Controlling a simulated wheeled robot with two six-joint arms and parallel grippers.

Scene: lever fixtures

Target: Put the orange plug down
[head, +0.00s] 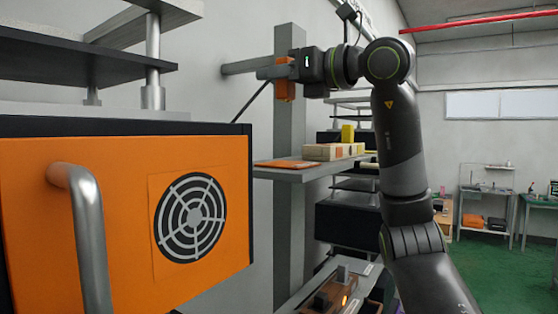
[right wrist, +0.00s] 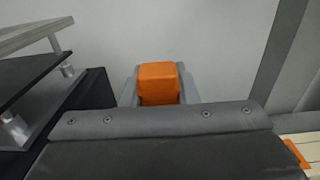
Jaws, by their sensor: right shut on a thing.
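The orange plug (head: 285,91) is held high in the head view, in front of a grey upright post. My right gripper (head: 276,72) is shut on it, with plug showing above and below the fingers. In the right wrist view the plug (right wrist: 160,84) sits between the two grey fingers (right wrist: 159,98), beyond the dark gripper body. A pale wall is behind it there. I cannot tell whether the plug touches the post. My left gripper is not in view.
A grey shelf (head: 300,174) below the plug bears a flat orange piece (head: 284,163), wooden blocks (head: 325,152) and a yellow block (head: 347,133). A large orange panel (head: 120,180) with a metal handle (head: 82,225) fills the left. Grey stacked shelves (head: 125,108) stand above it.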

